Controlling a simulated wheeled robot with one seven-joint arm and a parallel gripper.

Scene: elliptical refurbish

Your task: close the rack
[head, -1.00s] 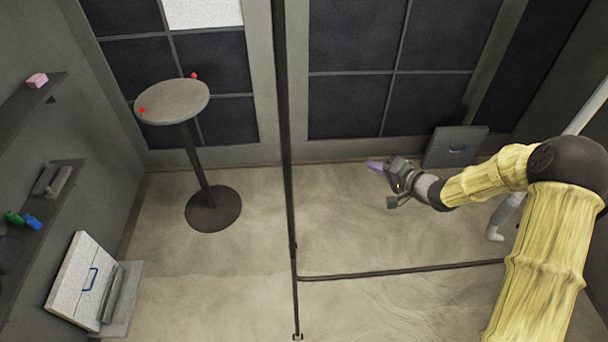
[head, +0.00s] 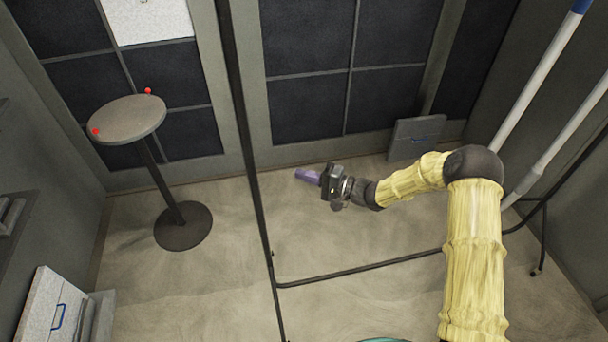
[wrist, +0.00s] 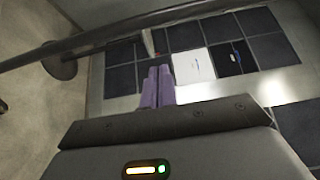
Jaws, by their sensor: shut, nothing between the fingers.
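My gripper (head: 307,176) has purple fingers, shut and empty, and points left in the head view. It is in open space, apart from everything around it. The closed fingers also show in the wrist view (wrist: 158,84). No part is plainly recognisable as the rack. A white-fronted unit with a blue handle (head: 58,316) stands at the lower left, cut off by the picture edge. I cannot tell whether either is the rack.
A round table (head: 127,120) with two red knobs stands at the left. A black upright pole (head: 243,120) and a low black bar (head: 365,268) cross the room. White poles (head: 540,85) slant at the right. Bare floor (head: 225,240) lies between table and pole.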

